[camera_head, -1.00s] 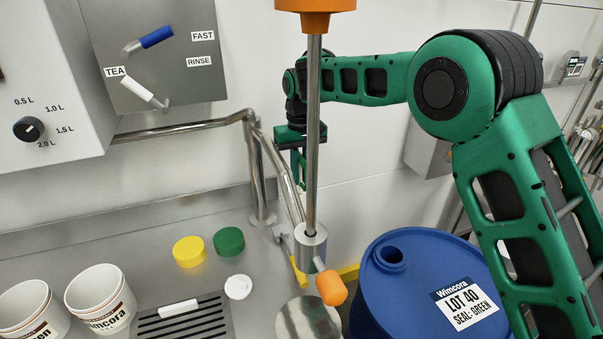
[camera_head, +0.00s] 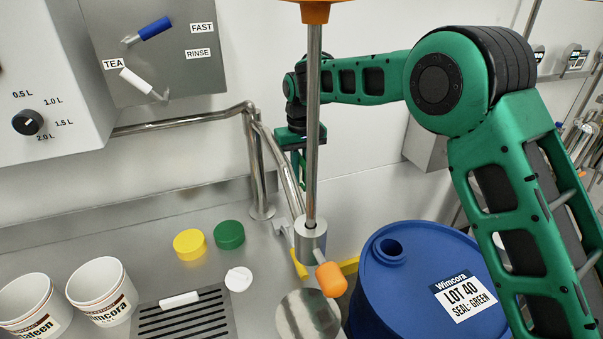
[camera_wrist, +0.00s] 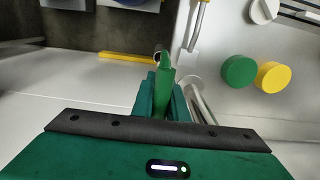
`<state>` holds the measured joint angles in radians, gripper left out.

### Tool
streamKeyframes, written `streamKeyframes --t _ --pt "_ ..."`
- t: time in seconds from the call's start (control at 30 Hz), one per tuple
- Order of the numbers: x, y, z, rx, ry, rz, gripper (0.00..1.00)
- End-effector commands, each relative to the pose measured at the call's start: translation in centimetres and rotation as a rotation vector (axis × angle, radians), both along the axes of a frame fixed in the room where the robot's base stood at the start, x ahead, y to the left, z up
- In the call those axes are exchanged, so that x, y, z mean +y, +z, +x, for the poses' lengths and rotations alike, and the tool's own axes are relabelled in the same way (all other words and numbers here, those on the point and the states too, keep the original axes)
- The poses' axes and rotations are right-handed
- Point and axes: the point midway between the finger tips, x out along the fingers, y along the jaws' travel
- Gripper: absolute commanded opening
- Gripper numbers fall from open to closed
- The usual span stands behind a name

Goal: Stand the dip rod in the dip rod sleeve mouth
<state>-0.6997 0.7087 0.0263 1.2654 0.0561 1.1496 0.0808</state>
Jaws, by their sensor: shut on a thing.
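My gripper (camera_wrist: 162,105) points down in the wrist view, its teal fingers shut on a narrow bright green piece (camera_wrist: 166,76), which I take to be the dip rod. Its lower part is foreshortened. In the head view my gripper (camera_head: 298,165) hangs behind a tall steel shaft (camera_head: 313,130), which partly hides the fingers and the held piece.
The shaft enters a steel collar (camera_head: 311,241) with an orange knob (camera_head: 331,279). A blue drum (camera_head: 375,285) stands right. Yellow (camera_head: 189,244) and green (camera_head: 229,235) caps, a white lid (camera_head: 239,279) and white cups (camera_head: 100,290) are on the counter. A bent pipe (camera_head: 190,124) runs behind.

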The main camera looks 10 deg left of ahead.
Motion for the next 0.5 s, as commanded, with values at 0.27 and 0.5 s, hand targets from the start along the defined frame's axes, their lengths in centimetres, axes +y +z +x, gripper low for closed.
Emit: streamKeyframes --t 0.27,0.5 --pt "-0.03 -0.77 -0.03 0.001 0.000 -0.001 0.00" --pt "-0.01 -1.00 -0.01 0.000 0.000 0.000 0.35"
